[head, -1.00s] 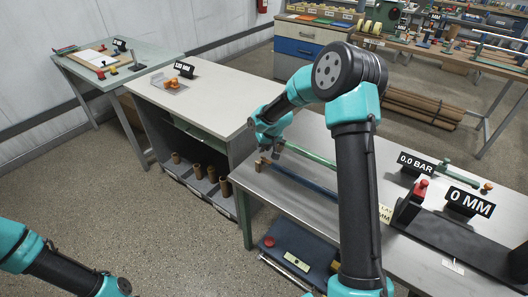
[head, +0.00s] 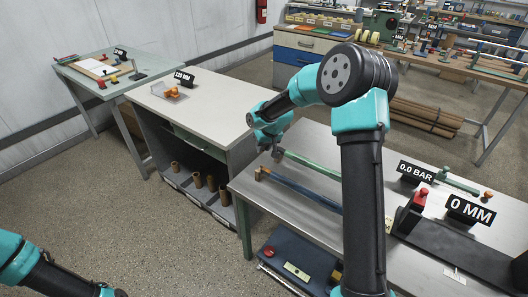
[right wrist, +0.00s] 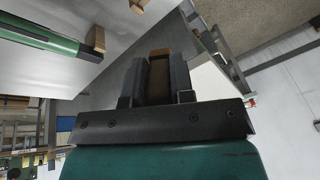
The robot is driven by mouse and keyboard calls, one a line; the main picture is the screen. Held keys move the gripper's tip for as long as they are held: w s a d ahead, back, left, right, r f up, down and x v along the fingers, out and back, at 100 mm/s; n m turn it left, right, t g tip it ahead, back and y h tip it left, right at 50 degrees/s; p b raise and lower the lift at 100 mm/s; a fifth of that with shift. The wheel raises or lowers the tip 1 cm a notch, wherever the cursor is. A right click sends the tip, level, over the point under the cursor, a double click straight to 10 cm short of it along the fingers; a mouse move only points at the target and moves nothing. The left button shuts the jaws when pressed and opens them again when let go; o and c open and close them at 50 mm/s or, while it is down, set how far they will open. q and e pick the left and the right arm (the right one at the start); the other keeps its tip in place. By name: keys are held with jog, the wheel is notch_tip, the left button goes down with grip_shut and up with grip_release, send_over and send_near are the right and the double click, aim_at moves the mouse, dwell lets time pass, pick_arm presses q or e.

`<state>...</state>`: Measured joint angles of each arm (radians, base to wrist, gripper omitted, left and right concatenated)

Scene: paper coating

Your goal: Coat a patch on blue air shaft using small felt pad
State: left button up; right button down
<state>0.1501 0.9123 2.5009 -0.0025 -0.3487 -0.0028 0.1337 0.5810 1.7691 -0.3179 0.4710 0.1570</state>
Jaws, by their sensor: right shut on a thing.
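The blue air shaft (head: 305,190) lies along the near bench, with a tan block (head: 262,173) at its left end. My right arm crosses in front of its right part. My right gripper (head: 276,153) is above the bench's left end, near the left ends of the blue shaft and a green shaft (head: 312,162). In the right wrist view its fingers (right wrist: 158,78) are shut on a small brown piece, apparently the felt pad (right wrist: 159,68). No coated patch can be made out. Of my left arm only links show at lower left; its gripper is out of frame.
The right wrist view shows a green shaft (right wrist: 40,36) with a tan end. A 0 MM sign (head: 469,210) and a red-knobbed fixture (head: 411,213) stand at the bench's right. A grey cabinet (head: 215,105) holds an orange item (head: 172,93); brown rolls stand on its lower shelf.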

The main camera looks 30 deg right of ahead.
dwell(0.4)
jog(key=shift+s+f+g, duration=0.15)
jog(key=shift+f+g, duration=0.35)
jog(key=shift+g, duration=0.1)
jog(key=shift+r, duration=0.5)
jog(key=shift+a, duration=0.1)
jog(key=shift+f, duration=0.1)
